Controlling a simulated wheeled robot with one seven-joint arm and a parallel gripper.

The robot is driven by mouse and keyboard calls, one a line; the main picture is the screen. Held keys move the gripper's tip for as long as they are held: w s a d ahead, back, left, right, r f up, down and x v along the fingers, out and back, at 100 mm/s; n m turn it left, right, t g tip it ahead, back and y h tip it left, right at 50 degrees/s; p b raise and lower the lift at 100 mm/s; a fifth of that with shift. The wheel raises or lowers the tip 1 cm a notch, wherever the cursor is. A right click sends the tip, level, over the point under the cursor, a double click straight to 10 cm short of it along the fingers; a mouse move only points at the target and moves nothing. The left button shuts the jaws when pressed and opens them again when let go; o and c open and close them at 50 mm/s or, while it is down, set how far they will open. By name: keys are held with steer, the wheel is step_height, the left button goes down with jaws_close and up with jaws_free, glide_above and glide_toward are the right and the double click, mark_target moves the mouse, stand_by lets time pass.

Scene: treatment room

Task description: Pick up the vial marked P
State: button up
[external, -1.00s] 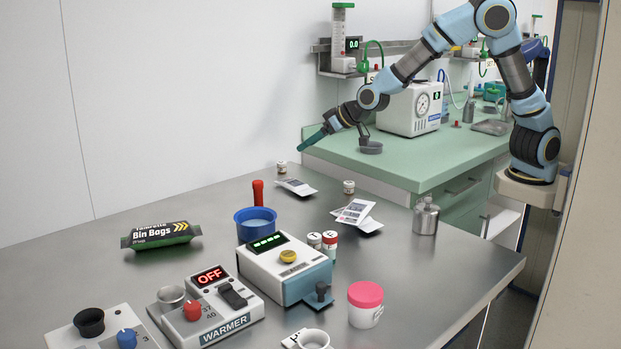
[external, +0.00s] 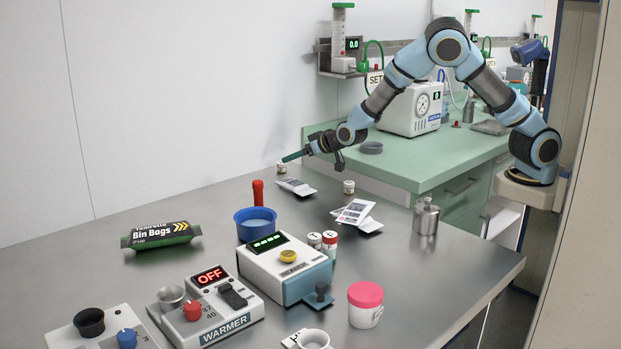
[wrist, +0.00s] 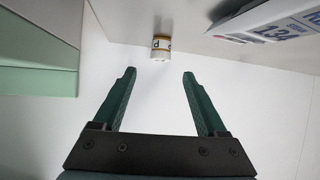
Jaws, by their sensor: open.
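A small white vial with yellowish bands (wrist: 162,47) is at the top middle of the wrist view. Its dark letter looks like a "d", which fits a P seen upside down. In the external view this vial (external: 281,168) stands at the back of the steel table. My gripper (wrist: 160,75) is open, its two green fingers pointing toward the vial with empty space between them. In the external view my gripper (external: 287,158) is just above and right of the vial. A similar small vial (external: 348,187) stands farther right; its letter is too small to read.
Printed packets (external: 297,187) lie right of the near vial; one (wrist: 265,25) shows at the wrist view's upper right. More packets (external: 356,213) and a metal flask (external: 426,217) are farther right. Two capped vials (external: 322,241) stand beside a device (external: 285,265). A blue bowl (external: 255,223) is in front.

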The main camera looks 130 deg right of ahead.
mark_target(282, 164)
steer(key=p+x, duration=0.1)
steer(key=x, duration=0.6)
steer(key=shift+f+p, duration=0.35)
steer(key=shift+f, duration=0.05)
jaws_close()
